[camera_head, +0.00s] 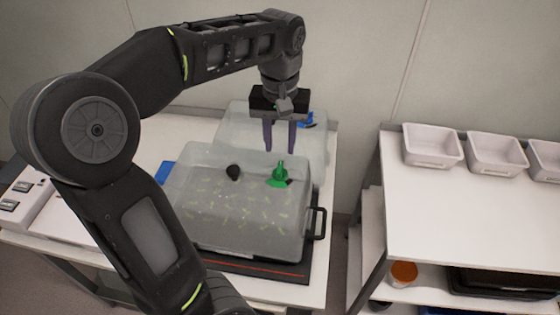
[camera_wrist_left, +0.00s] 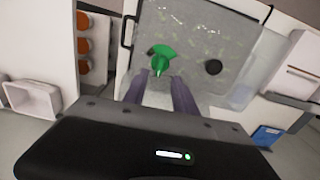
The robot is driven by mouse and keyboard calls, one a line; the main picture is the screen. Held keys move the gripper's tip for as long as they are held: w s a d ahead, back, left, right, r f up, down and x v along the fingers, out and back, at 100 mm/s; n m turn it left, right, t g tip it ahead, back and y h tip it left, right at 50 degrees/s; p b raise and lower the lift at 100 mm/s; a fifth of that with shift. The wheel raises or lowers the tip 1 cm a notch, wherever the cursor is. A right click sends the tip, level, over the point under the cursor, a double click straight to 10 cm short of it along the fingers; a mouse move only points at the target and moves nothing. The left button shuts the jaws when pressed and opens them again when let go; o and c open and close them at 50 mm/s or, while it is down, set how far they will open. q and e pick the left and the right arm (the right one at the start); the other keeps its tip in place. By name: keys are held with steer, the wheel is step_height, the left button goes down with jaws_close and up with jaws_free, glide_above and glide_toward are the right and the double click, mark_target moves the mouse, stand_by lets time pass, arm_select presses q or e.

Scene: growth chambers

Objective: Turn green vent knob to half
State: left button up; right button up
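The green vent knob (camera_head: 279,174) sits on top of the clear lid of the near growth chamber (camera_head: 215,165), toward its right side. My left gripper (camera_head: 280,149) points down above and just behind the knob, its two fingers apart with nothing between them. In the left wrist view the green knob (camera_wrist_left: 160,58) shows just beyond the fingertips (camera_wrist_left: 164,76), and I see no clear contact. A black knob (camera_head: 233,172) is on the same lid to the left; it also shows in the left wrist view (camera_wrist_left: 213,67). My right gripper is not in view.
A second clear chamber (camera_head: 250,120) with a blue knob (camera_head: 307,120) stands behind. The near chamber has a black side handle (camera_head: 318,223). A blue item (camera_head: 167,174) lies left of it. White bins (camera_head: 432,144) stand on the right table (camera_head: 470,220), whose top is otherwise clear.

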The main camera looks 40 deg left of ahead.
mark_target(280, 167)
arm_select(q)
step_height(280, 167, down, 7)
steer(key=shift+r, duration=0.1)
steer(key=shift+c, duration=0.2)
jaws_close()
stand_by(0.3)
